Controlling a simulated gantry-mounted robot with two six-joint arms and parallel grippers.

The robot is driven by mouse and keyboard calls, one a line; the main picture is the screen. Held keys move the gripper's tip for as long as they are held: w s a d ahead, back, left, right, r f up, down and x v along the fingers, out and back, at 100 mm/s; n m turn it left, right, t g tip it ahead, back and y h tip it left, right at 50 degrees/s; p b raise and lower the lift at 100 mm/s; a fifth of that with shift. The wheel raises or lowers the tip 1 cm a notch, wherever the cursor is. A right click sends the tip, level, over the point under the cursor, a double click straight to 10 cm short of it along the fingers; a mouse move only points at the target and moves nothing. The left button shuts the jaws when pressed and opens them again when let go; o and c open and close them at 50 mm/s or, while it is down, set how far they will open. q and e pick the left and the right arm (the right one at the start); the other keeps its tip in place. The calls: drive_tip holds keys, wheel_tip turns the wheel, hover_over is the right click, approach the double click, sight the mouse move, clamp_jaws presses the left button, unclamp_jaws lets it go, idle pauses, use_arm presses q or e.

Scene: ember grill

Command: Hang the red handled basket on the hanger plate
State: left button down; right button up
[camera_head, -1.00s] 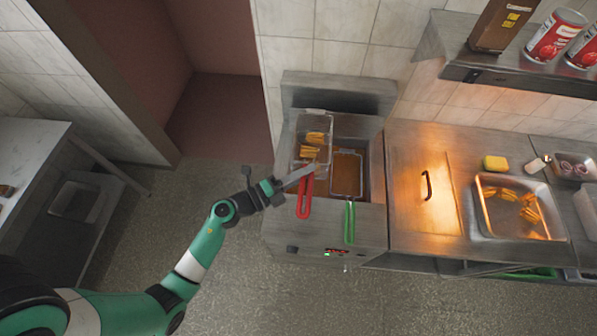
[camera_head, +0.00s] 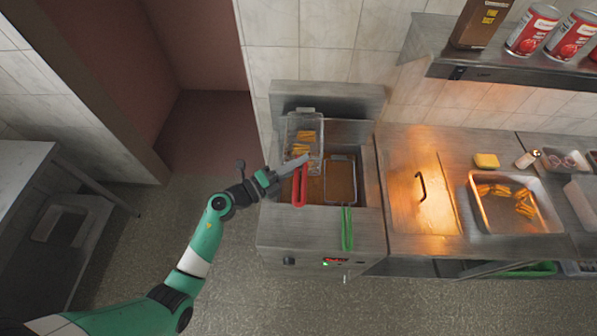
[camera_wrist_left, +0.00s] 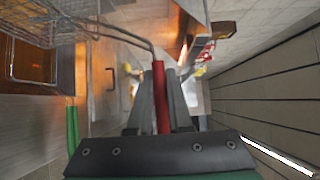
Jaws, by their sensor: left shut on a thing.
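The red handled basket (camera_head: 289,137) is a wire basket with several fries in it, over the left side of the fryer. Its far end is close to the steel back panel (camera_head: 345,95), which I take as the hanger plate; I cannot tell if they touch. My left gripper (camera_head: 298,165) is shut on the red handle (camera_head: 300,190). In the left wrist view, the red handle (camera_wrist_left: 159,105) is between the fingers (camera_wrist_left: 160,85) and the wire basket (camera_wrist_left: 35,25) is at the upper left. My right gripper is not in view.
A second basket with a green handle (camera_head: 347,230) sits in the fryer's right vat (camera_head: 340,180). Right of it are a lid with a black handle (camera_head: 421,187) and a tray (camera_head: 510,232) with fries. A shelf (camera_head: 500,70) with cans overhangs the back right.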

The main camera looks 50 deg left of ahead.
use_arm(q)
drive_tip(key=shift+f+b, duration=0.85)
drive_tip(key=shift+f, duration=0.65)
drive_tip(key=shift+f+b, duration=0.5)
drive_tip(key=shift+f, duration=0.15)
drive_tip(key=c, duration=0.8)
unclamp_jaws()
drive_tip(key=shift+o, duration=0.2)
drive_tip(key=shift+f, duration=0.1)
drive_tip(key=s+a, duration=0.2)
drive_tip(key=s, duration=0.9)
drive_tip(key=shift+s, duration=0.2)
